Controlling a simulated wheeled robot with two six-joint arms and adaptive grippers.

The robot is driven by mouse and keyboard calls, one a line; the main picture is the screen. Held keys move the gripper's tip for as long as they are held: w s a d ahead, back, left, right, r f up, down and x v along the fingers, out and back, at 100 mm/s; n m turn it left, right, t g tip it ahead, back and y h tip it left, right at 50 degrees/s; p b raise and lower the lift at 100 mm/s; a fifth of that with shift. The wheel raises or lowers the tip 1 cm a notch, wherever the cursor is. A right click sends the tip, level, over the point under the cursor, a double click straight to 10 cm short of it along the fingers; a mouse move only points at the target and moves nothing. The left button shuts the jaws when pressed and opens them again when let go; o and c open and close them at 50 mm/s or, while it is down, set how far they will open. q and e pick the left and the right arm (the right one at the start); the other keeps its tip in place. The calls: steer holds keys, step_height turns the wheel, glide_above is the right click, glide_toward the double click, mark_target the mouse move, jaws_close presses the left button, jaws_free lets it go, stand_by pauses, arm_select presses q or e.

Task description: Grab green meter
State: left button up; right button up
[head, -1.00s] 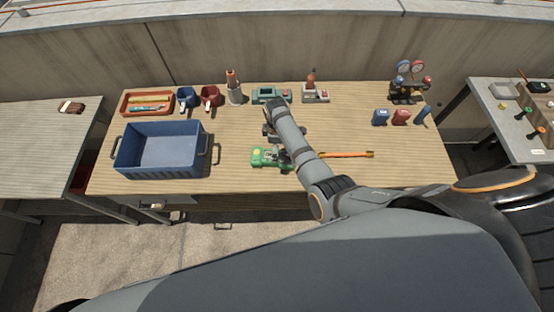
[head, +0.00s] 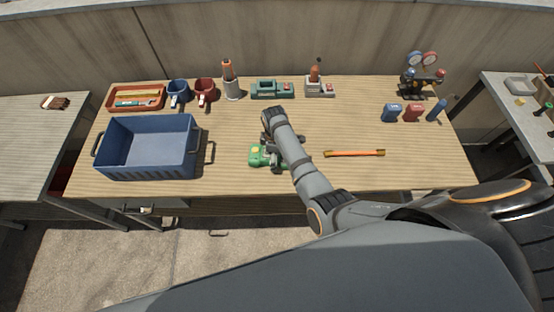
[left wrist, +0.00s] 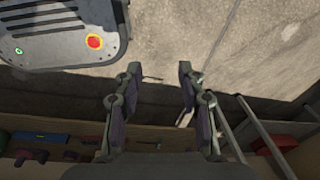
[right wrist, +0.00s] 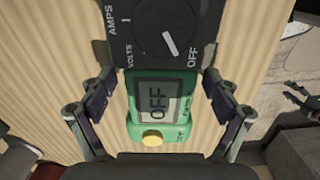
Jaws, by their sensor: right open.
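The green meter (head: 257,156) lies on the workbench, left of my right forearm in the head view. In the right wrist view the green meter (right wrist: 134,124) shows a grey display reading OFF, a yellow button and a dark dial section marked AMPS, VOLTS and OFF. My right gripper (right wrist: 161,102) is open, with one finger on each side of the meter's green body and gaps visible between. My right arm hides part of the meter in the head view. My left gripper (left wrist: 159,75) is open and empty above the floor, away from the bench top.
A blue bin (head: 150,172) stands left of the meter, and an orange-handled rod (head: 355,153) lies to the right. Red and blue cups (head: 204,90), a teal device (head: 270,89) and a gauge set (head: 423,78) line the back. The bench's front right is clear.

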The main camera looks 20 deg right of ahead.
steer(key=shift+r, duration=0.1)
steer(key=shift+c, duration=0.3)
steer(key=shift+s, duration=0.1)
steer(key=shift+c, duration=1.1)
steer(key=c, duration=1.2)
steer(key=shift+c, duration=0.9)
arm_select(q)
steer(key=shift+w+r, duration=0.15)
steer(key=shift+w, duration=0.3)
steer(key=shift+r, duration=0.1)
arm_select(e)
steer(key=shift+r, duration=0.1)
